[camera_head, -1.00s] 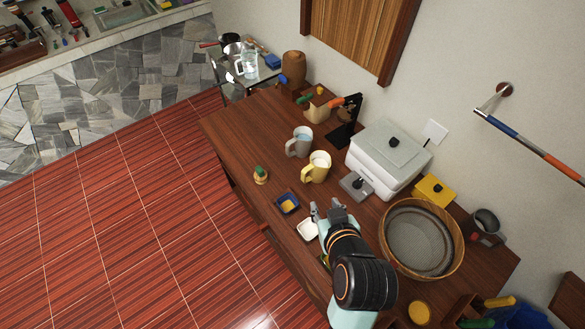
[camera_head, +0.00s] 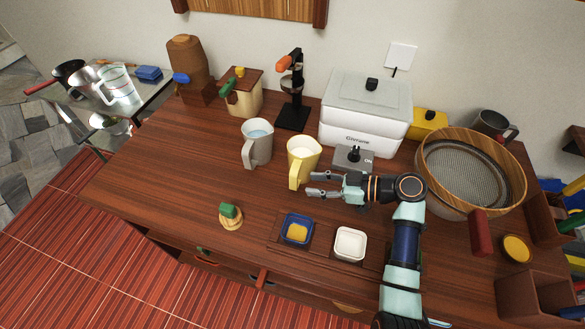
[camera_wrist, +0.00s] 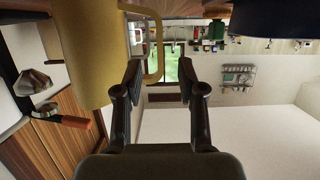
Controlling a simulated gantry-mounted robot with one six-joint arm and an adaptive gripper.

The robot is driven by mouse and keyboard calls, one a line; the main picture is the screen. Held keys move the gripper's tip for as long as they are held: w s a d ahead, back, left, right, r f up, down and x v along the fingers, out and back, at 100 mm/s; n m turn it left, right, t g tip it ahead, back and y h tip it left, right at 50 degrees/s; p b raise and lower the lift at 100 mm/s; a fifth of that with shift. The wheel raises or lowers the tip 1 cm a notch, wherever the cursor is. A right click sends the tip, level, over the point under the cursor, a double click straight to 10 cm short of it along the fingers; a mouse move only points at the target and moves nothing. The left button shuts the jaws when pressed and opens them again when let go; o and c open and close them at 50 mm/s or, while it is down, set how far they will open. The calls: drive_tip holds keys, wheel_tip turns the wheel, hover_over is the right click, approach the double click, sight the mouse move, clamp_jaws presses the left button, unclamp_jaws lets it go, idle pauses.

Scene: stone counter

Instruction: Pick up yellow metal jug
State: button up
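The yellow metal jug (camera_head: 304,157) stands upright on the wooden table, with its handle towards the table's front. My gripper (camera_head: 312,184) is open beside the jug's lower right, its fingers pointing left near the handle. In the wrist view the jug (camera_wrist: 85,50) fills the upper left. Its handle loop reaches between the two spread fingers of my gripper (camera_wrist: 160,66), and the left finger covers part of it. The fingers are not closed on the handle. I cannot tell whether either finger touches it.
A grey mug (camera_head: 256,145) stands just left of the jug. A grey switch box (camera_head: 352,158) and a white appliance (camera_head: 365,110) are behind my gripper. A blue dish (camera_head: 297,229) and a white dish (camera_head: 350,244) lie in front. The table's left front is mostly clear.

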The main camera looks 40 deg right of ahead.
sight(293, 182)
drive_tip(key=b+x, duration=0.1)
drive_tip(key=x, duration=0.6)
drive_tip(key=shift+w+a+r+b, duration=0.1)
drive_tip(key=shift+r+b, duration=0.1)
drive_tip(key=shift+b, duration=0.2)
clamp_jaws()
drive_tip(key=shift+r, duration=0.1)
